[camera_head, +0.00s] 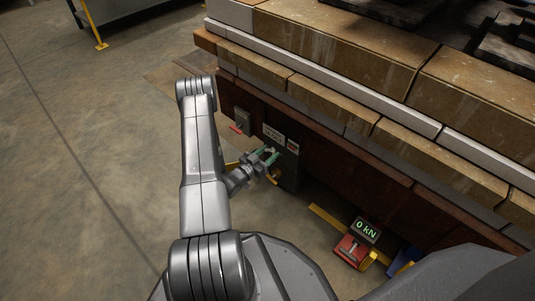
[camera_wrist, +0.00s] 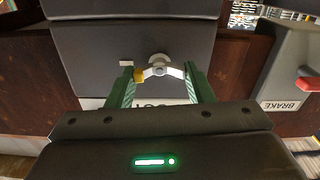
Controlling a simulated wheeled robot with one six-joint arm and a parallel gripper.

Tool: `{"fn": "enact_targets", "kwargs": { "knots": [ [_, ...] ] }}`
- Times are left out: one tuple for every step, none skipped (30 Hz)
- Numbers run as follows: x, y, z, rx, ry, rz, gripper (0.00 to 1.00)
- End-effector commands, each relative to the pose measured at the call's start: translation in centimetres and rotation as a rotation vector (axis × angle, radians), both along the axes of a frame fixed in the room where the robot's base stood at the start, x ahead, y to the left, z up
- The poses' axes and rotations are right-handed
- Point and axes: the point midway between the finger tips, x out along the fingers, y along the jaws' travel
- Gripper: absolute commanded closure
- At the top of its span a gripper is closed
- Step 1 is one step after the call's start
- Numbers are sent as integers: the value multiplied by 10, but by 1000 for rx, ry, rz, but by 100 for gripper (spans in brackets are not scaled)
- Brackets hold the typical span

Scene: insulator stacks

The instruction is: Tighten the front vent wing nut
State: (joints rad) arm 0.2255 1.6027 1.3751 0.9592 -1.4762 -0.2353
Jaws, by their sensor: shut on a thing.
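The wing nut (camera_wrist: 160,70) is silver with one yellow-tipped wing at its left, and it sits on a round stud on a dark grey panel (camera_wrist: 90,55). My gripper (camera_wrist: 162,76) has its green fingers on either side of the wing nut, shut on its two wings. In the head view my gripper (camera_head: 268,157) reaches the dark box (camera_head: 290,170) on the side of the stack's base. The wing nut cannot be made out there. A white label (camera_wrist: 93,103) below the nut is mostly hidden by my gripper.
A grey box marked BRAKE (camera_wrist: 285,65) with a red lever (camera_wrist: 308,84) stands close at right in the wrist view. In the head view, a red device with a "0 kN" display (camera_head: 366,230) is on the floor at lower right. Open floor (camera_head: 90,150) lies left.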

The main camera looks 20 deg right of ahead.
Motion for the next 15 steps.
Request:
{"fn": "enact_targets", "kwargs": {
  "knots": [
    [0, 0, 0, 13, -31, 0, 76],
    [-1, 0, 0, 20, -49, 0, 76],
    [-1, 0, 0, 28, -68, 0, 76],
    [-1, 0, 0, 34, -81, 0, 76],
    [-1, 0, 0, 37, -91, 0, 76],
    [-1, 0, 0, 42, -101, 0, 76],
    [-1, 0, 0, 44, -105, 0, 76],
    [-1, 0, 0, 45, -109, 0, 75],
    [-1, 0, 0, 46, -111, 0, 75],
    [-1, 0, 0, 46, -111, 0, 75],
    [-1, 0, 0, 46, -111, 0, 75],
    [-1, 0, 0, 46, -110, 0, 75],
    [-1, 0, 0, 46, -110, 0, 75],
    [-1, 0, 0, 46, -110, 0, 76],
    [-1, 0, 0, 46, -110, 0, 76]
  ]
}}
